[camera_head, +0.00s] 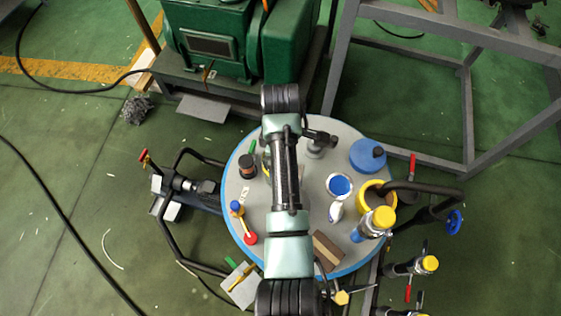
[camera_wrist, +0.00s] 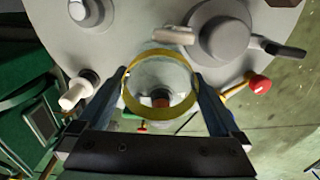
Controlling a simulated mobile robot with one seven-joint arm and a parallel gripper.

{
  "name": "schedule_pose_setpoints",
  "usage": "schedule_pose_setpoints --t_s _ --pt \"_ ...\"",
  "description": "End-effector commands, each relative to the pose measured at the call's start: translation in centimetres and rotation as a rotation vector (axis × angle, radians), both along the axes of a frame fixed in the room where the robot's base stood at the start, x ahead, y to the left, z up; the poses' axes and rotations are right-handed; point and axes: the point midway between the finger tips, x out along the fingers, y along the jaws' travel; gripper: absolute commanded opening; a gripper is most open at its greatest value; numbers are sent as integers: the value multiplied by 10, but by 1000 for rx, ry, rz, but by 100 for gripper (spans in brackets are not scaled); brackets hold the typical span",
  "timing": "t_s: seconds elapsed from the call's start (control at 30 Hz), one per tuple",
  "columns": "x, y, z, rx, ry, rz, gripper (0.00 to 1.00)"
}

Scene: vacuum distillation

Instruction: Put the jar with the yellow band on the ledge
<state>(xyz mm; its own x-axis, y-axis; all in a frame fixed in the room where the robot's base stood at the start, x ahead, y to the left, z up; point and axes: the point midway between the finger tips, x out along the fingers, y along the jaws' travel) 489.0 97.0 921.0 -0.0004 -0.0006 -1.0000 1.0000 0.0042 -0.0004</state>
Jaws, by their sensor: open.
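The jar with the yellow band (camera_wrist: 160,112) is clear glass with a yellow ring around it, in the middle of the wrist view. My gripper (camera_wrist: 160,80) is open, with one finger on each side of the jar. Whether the fingers touch the glass I cannot tell. A dark reddish thing shows through or inside the jar. In the head view my arm crosses the round grey lid (camera_head: 310,225) and hides most of the jar and the gripper. I cannot tell which surface is the ledge.
On the lid stand a dark jar (camera_head: 247,166), a blue flanged cap (camera_head: 367,155), a white cup with blue inside (camera_head: 339,186), a yellow cup (camera_head: 366,204) and a brown block (camera_head: 328,251). Black rails and valves flank the lid. A green machine (camera_head: 222,45) stands behind.

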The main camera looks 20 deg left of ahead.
Motion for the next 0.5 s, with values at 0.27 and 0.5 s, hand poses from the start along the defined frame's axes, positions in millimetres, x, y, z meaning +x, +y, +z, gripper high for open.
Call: schedule_pose_setpoints --t_s 0.27,0.5 --pt "2 0 64 2 -6 1 100" --pt "0 0 100 0 1 -2 100"
